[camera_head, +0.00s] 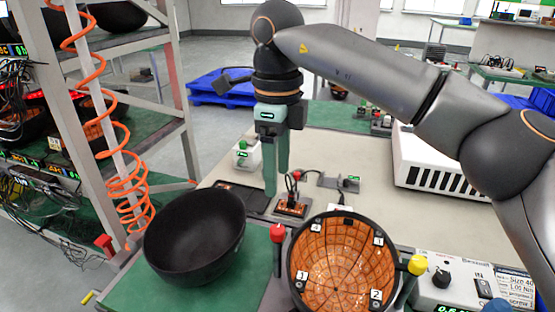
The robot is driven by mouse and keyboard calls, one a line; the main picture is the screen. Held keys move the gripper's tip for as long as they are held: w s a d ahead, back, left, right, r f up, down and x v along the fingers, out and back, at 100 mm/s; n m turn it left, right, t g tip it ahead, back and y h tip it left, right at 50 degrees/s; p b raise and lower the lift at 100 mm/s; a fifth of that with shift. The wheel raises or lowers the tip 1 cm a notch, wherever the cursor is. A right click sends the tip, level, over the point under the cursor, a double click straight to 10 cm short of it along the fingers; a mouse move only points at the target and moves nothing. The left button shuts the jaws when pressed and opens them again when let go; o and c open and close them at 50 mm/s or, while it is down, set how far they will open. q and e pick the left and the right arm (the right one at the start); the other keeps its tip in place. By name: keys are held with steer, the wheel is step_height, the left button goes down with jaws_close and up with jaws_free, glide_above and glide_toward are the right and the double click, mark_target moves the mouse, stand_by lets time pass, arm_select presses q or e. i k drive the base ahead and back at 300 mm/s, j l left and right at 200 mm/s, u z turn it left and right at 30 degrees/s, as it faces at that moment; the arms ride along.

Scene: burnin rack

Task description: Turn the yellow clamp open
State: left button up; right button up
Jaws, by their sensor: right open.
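The yellow clamp (417,265) has a yellow knob on a dark stem. It stands at the right rim of a round black fixture (290,262) with a copper-coloured gridded inside and small number labels. A red-knobbed clamp (277,234) stands at the fixture's left rim. My right gripper (277,180) is open and empty, with its pale green fingers pointing down. It is over the back left of the bench, behind the fixture and well away from the yellow clamp. My left gripper is not in view.
A black bowl (196,235) sits on the green mat left of the fixture. A control box (450,288) is right of the yellow clamp. Small electronics (290,207) lie below my right gripper. A white vented box (440,165) stands at the back right.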

mark_target(418, 265)
steer(key=k, duration=1)
